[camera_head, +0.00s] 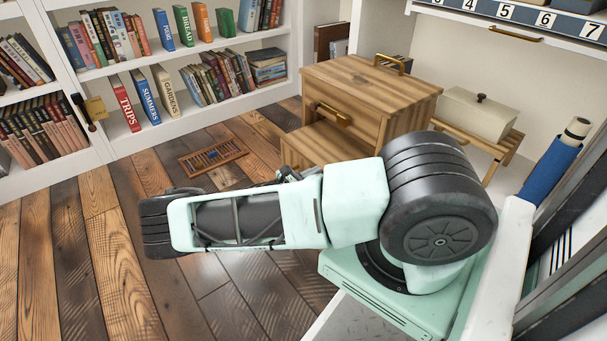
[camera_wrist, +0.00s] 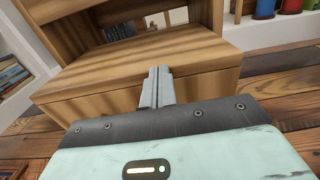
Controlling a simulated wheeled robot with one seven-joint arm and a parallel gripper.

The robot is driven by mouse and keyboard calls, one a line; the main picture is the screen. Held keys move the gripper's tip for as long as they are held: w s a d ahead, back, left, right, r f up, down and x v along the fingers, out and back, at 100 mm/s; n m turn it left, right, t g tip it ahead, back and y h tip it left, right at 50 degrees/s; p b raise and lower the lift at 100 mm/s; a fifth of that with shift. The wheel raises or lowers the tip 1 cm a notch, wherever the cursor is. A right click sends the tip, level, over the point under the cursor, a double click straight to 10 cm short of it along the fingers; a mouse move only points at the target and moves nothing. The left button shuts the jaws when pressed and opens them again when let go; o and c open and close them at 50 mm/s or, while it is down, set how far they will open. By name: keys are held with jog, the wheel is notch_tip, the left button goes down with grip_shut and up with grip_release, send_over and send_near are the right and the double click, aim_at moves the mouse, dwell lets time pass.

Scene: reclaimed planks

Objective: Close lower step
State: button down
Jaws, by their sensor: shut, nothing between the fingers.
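A wooden step unit (camera_head: 375,85) with a brass handle stands on the floor in the middle of the head view. Its lower step (camera_head: 322,145) sticks out from the front, toward the lower left, and my arm covers part of it. In the wrist view the lower step (camera_wrist: 150,60) fills the middle, its flat top and front face both showing. My gripper (camera_wrist: 158,72) is shut and empty. Its fingertips are at the front edge of the lower step, near the middle; I cannot tell whether they touch. In the head view my arm hides the gripper.
Bookshelves (camera_head: 105,150) line the back and left. A floor vent (camera_head: 212,157) lies left of the step unit. A cream box (camera_head: 478,115) on a small wooden stand (camera_head: 508,148) and a blue roll (camera_head: 550,172) are at the right. Open plank floor lies left.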

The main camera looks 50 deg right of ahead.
aim_at(341, 158)
jog(key=p+x, duration=0.1)
jog(key=x, duration=1.1)
jog(key=shift+s+d+p, duration=0.15)
jog(key=shift+d+p, duration=0.05)
jog(key=shift+p, duration=0.2)
jog(key=shift+a, duration=0.3)
jog(key=p+v, duration=0.4)
jog(key=v, duration=0.9)
jog(key=shift+w+a, duration=0.25)
jog(key=shift+w, duration=0.05)
jog(key=shift+a, duration=0.1)
